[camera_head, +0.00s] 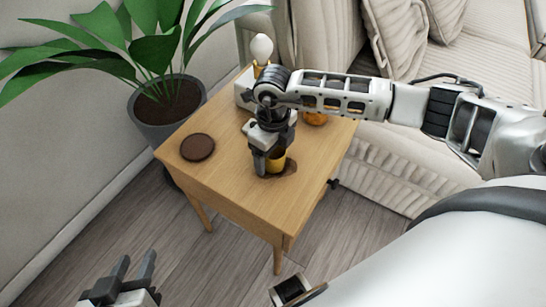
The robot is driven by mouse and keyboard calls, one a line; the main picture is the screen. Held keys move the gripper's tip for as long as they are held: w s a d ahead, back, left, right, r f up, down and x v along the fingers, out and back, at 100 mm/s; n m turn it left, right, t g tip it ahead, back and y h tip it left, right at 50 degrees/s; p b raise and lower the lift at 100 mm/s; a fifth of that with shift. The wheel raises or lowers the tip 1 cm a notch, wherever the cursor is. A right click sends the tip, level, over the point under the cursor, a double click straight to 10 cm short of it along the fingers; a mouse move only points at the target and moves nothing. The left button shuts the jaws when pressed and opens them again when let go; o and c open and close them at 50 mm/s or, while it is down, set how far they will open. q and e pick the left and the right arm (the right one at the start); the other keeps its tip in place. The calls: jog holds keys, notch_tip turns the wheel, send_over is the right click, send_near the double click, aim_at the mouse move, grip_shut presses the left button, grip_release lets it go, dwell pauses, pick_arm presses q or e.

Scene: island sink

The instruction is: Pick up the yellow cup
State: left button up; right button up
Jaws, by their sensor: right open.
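My left gripper (134,266) is low at the left, above the floor and away from the table. Its fingers are apart and nothing shows between them.
A dark round coaster (197,147) lies on the table's left part. An orange object (315,118) and a white lamp-like object (261,50) stand behind my right arm. A potted plant (165,110) is at the back left, a beige sofa (385,155) at the right.

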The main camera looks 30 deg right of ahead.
jog(key=shift+f, duration=0.4)
jog(key=shift+r, duration=0.1)
jog(key=c, duration=1.1)
